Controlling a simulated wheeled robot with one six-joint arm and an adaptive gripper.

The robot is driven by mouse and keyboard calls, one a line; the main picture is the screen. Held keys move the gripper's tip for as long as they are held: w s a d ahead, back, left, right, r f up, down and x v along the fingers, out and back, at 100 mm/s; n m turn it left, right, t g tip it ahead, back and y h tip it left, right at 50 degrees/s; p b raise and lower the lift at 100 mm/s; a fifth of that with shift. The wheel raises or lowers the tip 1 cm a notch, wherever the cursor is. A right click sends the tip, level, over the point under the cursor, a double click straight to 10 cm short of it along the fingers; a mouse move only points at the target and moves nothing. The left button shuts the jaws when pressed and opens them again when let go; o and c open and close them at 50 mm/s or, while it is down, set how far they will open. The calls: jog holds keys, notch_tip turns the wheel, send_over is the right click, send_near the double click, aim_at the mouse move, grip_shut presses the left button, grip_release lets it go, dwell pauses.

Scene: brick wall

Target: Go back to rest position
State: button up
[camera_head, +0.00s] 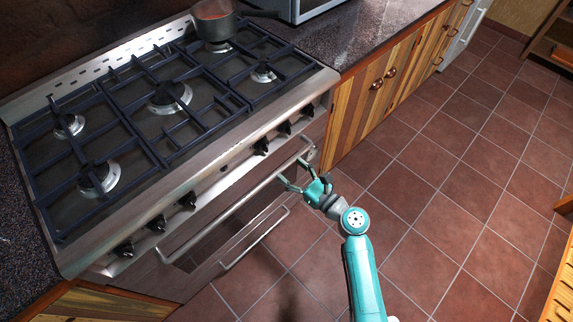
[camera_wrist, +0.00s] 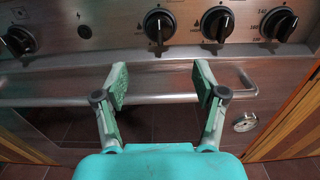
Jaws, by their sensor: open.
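My gripper (camera_head: 295,173) is in front of the right part of the stove (camera_head: 225,170), close to the oven door handle (camera_head: 240,205). The handle (camera_wrist: 155,99) runs across behind the fingertips in that view. I cannot tell whether the fingers touch it. Several black knobs (camera_wrist: 216,24) sit on the steel panel above the fingers.
A pot (camera_head: 214,20) stands on the back right burner. Wooden cabinets (camera_head: 375,90) under a dark countertop (camera_head: 360,30) continue to the right of the stove. The tiled floor (camera_head: 450,190) is clear to the right of my arm. Wooden furniture (camera_head: 553,275) stands at the right edge.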

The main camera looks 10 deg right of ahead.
dwell(0.5)
jog(key=s+d+f+n+g+h, duration=0.1)
jog(key=s+d+f+n+h, duration=0.2)
jog(key=s, duration=0.5)
jog(key=s+d+f+n+h, duration=0.1)
jog(key=s+f+n+h, duration=0.1)
jog(key=s+n, duration=0.45)
jog(key=s+d+f+n+g+h, duration=0.1)
jog(key=s+d+f+n+h, duration=0.15)
jog(key=s, duration=0.75)
jog(key=s+d+r+n+t+h, duration=0.1)
jog(key=s+d+r+n+h, duration=0.1)
jog(key=s+r+n, duration=1.4)
jog(key=shift+s+r+n+t, duration=0.3)
jog(key=shift+s+n+t, duration=0.1)
jog(key=shift+s+n, duration=0.25)
jog(key=shift+h, duration=0.25)
